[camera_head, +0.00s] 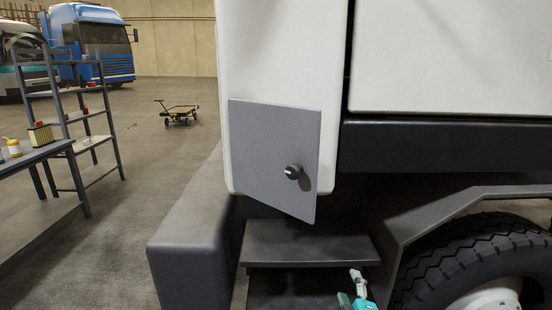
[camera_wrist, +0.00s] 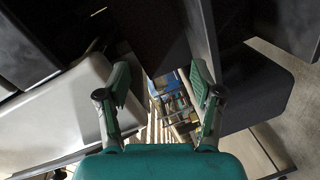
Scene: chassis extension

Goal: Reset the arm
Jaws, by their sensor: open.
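My gripper (camera_wrist: 160,85) is open in the wrist view, its two green-padded fingers apart with nothing between them. In the head view only a small teal and white part of my gripper (camera_head: 358,288) shows at the bottom edge, in front of the lower dark step. It is below and to the right of a grey panel (camera_head: 268,150) with a dark round knob (camera_head: 293,171) on the white truck body (camera_head: 270,50). The gripper is clear of the panel and knob. I cannot tell how far the panel stands from the body.
The dark steps (camera_head: 305,245), a wheel arch and a tyre (camera_head: 480,260) are close around my gripper. A dark bumper (camera_head: 190,240) stands left of the steps.

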